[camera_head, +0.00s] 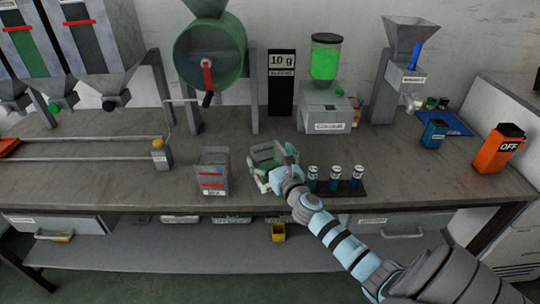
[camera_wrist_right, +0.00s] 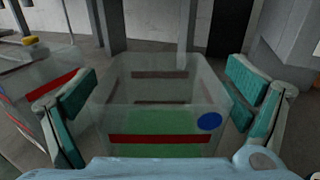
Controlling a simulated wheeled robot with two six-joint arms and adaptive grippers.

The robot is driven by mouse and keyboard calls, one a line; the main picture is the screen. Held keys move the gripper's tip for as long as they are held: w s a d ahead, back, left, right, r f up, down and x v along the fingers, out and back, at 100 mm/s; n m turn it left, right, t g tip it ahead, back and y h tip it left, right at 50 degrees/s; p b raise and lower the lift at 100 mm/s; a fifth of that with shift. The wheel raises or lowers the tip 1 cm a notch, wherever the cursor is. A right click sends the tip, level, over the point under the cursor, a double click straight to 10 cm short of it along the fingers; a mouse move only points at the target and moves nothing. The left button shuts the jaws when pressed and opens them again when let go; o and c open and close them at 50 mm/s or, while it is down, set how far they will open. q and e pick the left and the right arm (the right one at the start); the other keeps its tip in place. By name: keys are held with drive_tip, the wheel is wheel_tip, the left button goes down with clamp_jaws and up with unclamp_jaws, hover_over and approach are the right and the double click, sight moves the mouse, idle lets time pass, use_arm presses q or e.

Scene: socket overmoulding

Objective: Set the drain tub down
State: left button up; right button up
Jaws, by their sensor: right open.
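The drain tub, a clear box (camera_head: 268,152), stands upright on the grey bench, partly hidden by my right gripper (camera_head: 274,176). The right wrist view shows the tub (camera_wrist_right: 160,138) with a red band, a blue dot and green inside. My right gripper (camera_wrist_right: 162,100) is open, with one teal-padded finger on either side of the tub. Gaps show between the pads and the tub walls. My left gripper is out of view.
A second clear tub (camera_head: 214,172) with red and blue marks stands close to the left. A dark rack with three blue-capped vials (camera_head: 336,178) is close to the right. Behind are a green drum (camera_head: 210,50) and a dispenser (camera_head: 325,108).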

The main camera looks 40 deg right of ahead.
drive_tip(key=shift+r, duration=0.3)
drive_tip(key=v, duration=1.2)
drive_tip(key=s+a+f+m+g+y, duration=0.1)
drive_tip(key=a+f+m+g, duration=0.15)
drive_tip(key=f+m, duration=0.5)
drive_tip(key=s+a+f+m+g+y, duration=0.1)
drive_tip(key=a+f+m, duration=0.2)
drive_tip(key=f+m, duration=0.5)
drive_tip(key=s+f+m+g, duration=0.35)
drive_tip(key=s+f, duration=0.25)
drive_tip(key=f, duration=0.4)
drive_tip(key=s+f+m+g, duration=0.3)
drive_tip(key=s+f+m, duration=0.25)
drive_tip(key=f, duration=0.35)
drive_tip(key=s+a+f+m+g, duration=0.2)
drive_tip(key=s+f, duration=0.2)
drive_tip(key=s, duration=0.4)
drive_tip(key=s+a+f+m+g+y, duration=0.1)
drive_tip(key=s+a+f+m+g, duration=0.1)
drive_tip(key=s, duration=0.6)
drive_tip(key=s+a+f+m+g, duration=0.2)
drive_tip(key=s+f+m, duration=0.2)
drive_tip(key=s+f, duration=0.3)
drive_tip(key=shift+s+a+y, duration=0.25)
drive_tip(key=shift+s+y, duration=0.05)
drive_tip(key=shift+s, duration=0.5)
